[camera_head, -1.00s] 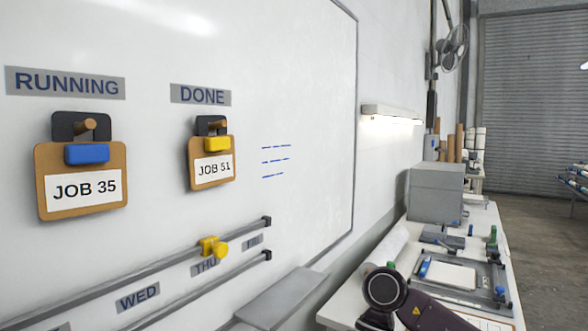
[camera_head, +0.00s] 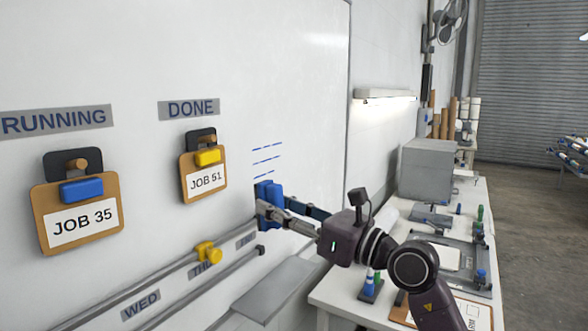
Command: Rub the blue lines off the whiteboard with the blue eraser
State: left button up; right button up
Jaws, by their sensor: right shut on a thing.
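Three short blue lines (camera_head: 267,161) are on the whiteboard (camera_head: 290,85), to the right of the JOB 51 board. My right gripper (camera_head: 270,205) is shut on the blue eraser (camera_head: 266,193). It holds the eraser upright close to the whiteboard, just below the lowest blue line. I cannot tell whether the eraser touches the board. The fingers hide part of the eraser. My left gripper is not in view.
JOB 35 (camera_head: 83,222) and JOB 51 (camera_head: 205,181) boards hang on pegs at the left. Rails with a yellow slider (camera_head: 208,253) run below. A grey tray (camera_head: 268,291) juts out under the board. A cluttered bench (camera_head: 345,291) stands at the right.

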jog(key=w+d+r+m+t, duration=0.1)
jog(key=w+d+r+t, duration=0.1)
jog(key=w+d+r, duration=0.15)
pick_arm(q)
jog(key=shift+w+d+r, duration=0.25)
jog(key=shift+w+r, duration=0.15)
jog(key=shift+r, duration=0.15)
pick_arm(e)
jog(key=w+a, duration=0.2)
jog(key=a, duration=0.3)
jog(key=shift+w, duration=0.4)
pick_arm(q)
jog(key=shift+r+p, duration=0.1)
jog(key=shift+p, duration=0.2)
pick_arm(e)
jog(key=shift+x, duration=0.85)
jog(key=shift+a+f, duration=0.1)
jog(key=shift+f, duration=0.05)
